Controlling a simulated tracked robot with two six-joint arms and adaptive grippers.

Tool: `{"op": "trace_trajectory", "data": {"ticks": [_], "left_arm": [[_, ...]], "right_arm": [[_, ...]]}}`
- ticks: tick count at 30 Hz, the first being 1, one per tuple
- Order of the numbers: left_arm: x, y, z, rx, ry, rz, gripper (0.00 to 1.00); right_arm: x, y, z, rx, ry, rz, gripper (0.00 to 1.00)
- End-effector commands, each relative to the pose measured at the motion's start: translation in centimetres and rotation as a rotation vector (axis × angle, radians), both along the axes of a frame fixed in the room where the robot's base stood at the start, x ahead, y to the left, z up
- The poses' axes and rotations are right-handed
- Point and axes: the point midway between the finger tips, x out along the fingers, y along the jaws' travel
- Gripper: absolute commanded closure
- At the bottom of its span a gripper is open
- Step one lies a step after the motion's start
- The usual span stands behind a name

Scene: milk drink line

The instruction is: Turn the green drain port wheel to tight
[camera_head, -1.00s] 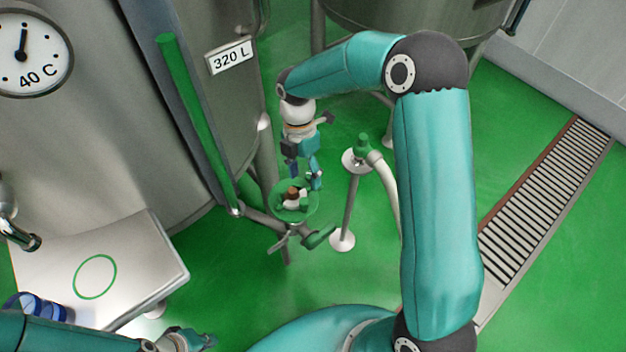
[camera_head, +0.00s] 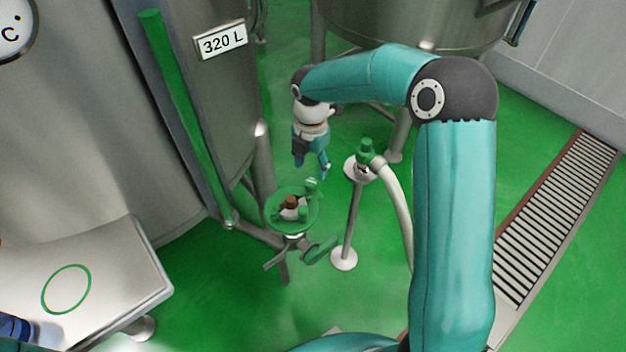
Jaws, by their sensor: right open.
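The green drain port wheel (camera_head: 274,213) lies roughly flat on top of a pipe fitting beside the tank leg. A brown and white hub (camera_head: 290,206) shows at its centre, and a green knob stands up at its right rim. My right gripper (camera_head: 311,169) is open and empty, pointing down above the far right side of the wheel, with a small gap seeming to part its fingertips from it. I cannot read from here how tight the wheel is.
A green-capped hose stand (camera_head: 353,212) with a pale hose (camera_head: 400,205) is just right of the wheel. A green lever (camera_head: 320,251) sits below it. The tank (camera_head: 100,130) rises at left, a white table (camera_head: 120,275) stands lower left, and a floor drain (camera_head: 555,215) runs at right.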

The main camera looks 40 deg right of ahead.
Motion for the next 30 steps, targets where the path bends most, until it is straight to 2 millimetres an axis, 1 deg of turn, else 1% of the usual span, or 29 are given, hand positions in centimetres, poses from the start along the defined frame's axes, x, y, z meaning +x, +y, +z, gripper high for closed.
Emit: {"op": "trace_trajectory", "data": {"ticks": [1,3,6,9,14,21,23,30], "left_arm": [[0.0,0.0,-0.4,0.0,0.0,0.0,1.0],[0.0,0.0,-0.5,0.0,0.0,0.0,1.0],[0.0,0.0,-0.7,0.0,0.0,0.0,1.0],[0.0,0.0,-0.9,0.0,0.0,0.0,1.0],[0.0,0.0,-0.9,0.0,0.0,0.0,1.0],[0.0,0.0,-0.9,0.0,0.0,0.0,1.0],[0.0,0.0,-0.9,0.0,0.0,0.0,1.0],[0.0,0.0,-0.9,0.0,0.0,0.0,1.0]], "right_arm": [[-0.1,0.0,-1.3,0.001,0.003,-0.001,0.41],[-0.1,0.0,-2.5,0.001,0.004,-0.001,0.41],[-0.1,-0.1,-3.9,0.0,0.003,-0.001,0.41],[0.0,0.0,-4.8,0.0,0.001,-0.001,0.41],[0.0,0.0,-5.5,0.0,-0.001,-0.001,0.41],[0.0,0.0,-5.5,0.0,-0.001,-0.002,0.41],[0.0,-0.1,-5.5,0.0,-0.001,-0.002,0.49],[0.0,-0.1,-5.5,0.0,-0.001,-0.002,0.89]]}}
